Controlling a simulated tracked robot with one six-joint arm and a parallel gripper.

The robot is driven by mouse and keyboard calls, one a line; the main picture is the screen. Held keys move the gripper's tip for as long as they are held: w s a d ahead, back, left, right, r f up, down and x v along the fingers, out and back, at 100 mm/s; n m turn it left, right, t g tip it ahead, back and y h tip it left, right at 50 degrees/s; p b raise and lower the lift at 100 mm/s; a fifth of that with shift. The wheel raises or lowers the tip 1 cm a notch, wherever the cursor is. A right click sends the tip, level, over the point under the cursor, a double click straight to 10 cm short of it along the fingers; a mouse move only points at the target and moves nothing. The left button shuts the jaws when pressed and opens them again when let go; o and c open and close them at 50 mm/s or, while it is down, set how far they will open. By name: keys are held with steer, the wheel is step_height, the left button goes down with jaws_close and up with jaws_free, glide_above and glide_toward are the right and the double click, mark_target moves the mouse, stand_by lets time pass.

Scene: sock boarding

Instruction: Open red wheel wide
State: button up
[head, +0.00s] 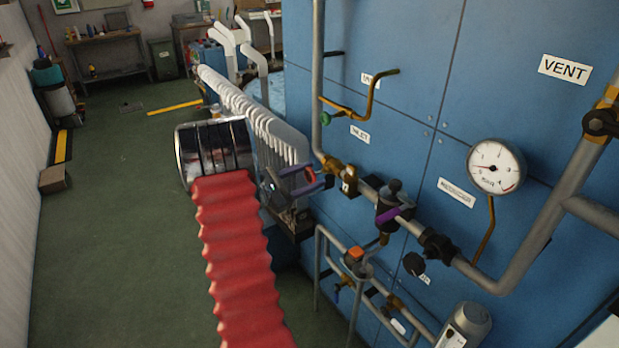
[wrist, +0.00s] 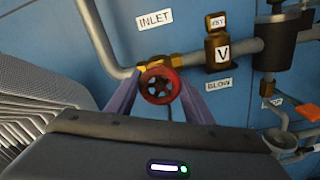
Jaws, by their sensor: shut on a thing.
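The red wheel (wrist: 160,86) is a small spoked handwheel on a brass valve, in front of the blue panel. In the wrist view it sits between the two purple fingers of my gripper (wrist: 160,92), which is shut on its rim from both sides. In the head view my gripper (head: 308,181) reaches the pipe end at the panel's left edge. A bit of the red wheel (head: 311,172) shows between the fingers there. The INLET label (wrist: 155,19) is above the wheel. How far the wheel is turned cannot be told.
A grey pipe (wrist: 189,55) runs right from the valve past a brass fitting marked V (wrist: 218,52). A pressure gauge (head: 496,168) is on the panel at right. Green floor (head: 110,220) is open at left.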

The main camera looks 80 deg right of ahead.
steer(key=n, duration=0.7)
steer(key=shift+w+f+n, duration=0.15)
steer(key=shift+f+n, duration=0.05)
steer(key=shift+n, duration=0.1)
steer(key=n, duration=1.1)
steer(key=shift+f+n, duration=0.1)
steer(key=shift+n, duration=0.3)
steer(key=n, duration=0.5)
steer(key=shift+n, duration=0.4)
steer(key=o, duration=1)
steer(key=shift+o, duration=0.2)
